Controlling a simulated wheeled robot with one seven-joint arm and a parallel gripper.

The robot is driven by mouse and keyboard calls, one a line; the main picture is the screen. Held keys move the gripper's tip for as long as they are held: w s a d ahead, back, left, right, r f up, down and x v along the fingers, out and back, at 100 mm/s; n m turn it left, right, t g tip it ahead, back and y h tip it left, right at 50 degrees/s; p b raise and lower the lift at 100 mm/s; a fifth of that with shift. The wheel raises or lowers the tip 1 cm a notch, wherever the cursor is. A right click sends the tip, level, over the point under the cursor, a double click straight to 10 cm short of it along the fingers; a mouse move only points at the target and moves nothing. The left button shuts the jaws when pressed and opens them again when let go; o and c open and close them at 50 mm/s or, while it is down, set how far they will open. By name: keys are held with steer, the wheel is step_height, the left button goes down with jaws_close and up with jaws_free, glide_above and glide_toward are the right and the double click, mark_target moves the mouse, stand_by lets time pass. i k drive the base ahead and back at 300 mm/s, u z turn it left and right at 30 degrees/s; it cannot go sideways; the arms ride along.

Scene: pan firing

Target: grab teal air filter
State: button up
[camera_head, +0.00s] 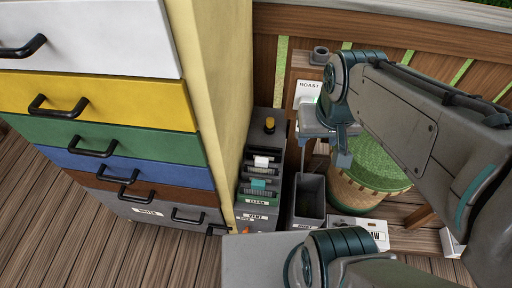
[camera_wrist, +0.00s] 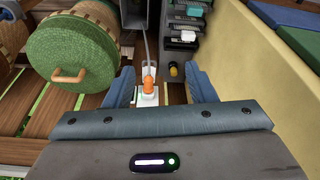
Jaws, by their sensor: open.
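The teal air filter (camera_head: 259,184) sits in a dark slotted rack (camera_head: 270,125) beside the drawer cabinet, between a white-tabbed piece and the CLEAN label. In the wrist view, the teal filter (camera_wrist: 193,11) is near the top edge, right of centre. My gripper (camera_head: 324,152) is to the right of the rack in the head view, apart from the filter. In the wrist view, my gripper (camera_wrist: 161,88) has its two blue fingers spread with nothing held between them. An orange plug (camera_wrist: 149,82) on a white plate appears beyond the fingers. The filter's lower part is hidden in its slot.
A tall cabinet (camera_head: 105,95) with coloured drawers stands left of the rack. A grey open bin (camera_head: 310,196) is right of the rack. A round basket with a green lid (camera_head: 372,162) stands farther right. A wooden railing (camera_head: 420,55) runs behind.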

mark_target(258, 187)
steer(key=k, duration=1)
steer(key=u, duration=1.8)
steer(key=i, duration=1.5)
steer(key=z, duration=2.75)
